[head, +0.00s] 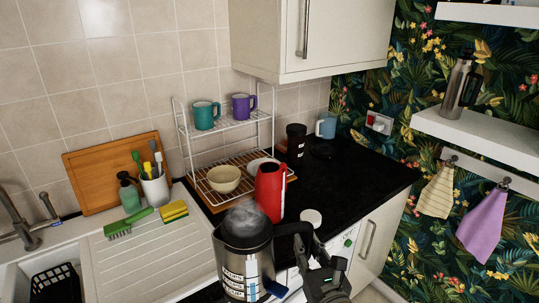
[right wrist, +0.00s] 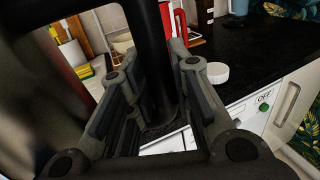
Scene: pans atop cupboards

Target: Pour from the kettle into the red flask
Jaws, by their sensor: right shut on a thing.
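The kettle (head: 240,262) is steel with a dark open top and a black handle, and faint steam shows above it. It looks about upright, in front of the red flask in the head view. My right gripper (head: 303,250) is shut on its black handle; the handle (right wrist: 162,70) stands between the fingers in the right wrist view. My left gripper is not in view.
A wire rack (head: 232,127) with mugs and a bowl (head: 223,179) stands behind the flask. A black canister (head: 296,143) and a blue mug (head: 326,127) are farther back. The black counter (head: 355,175) is clear at right. The sink (head: 30,265) is at left.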

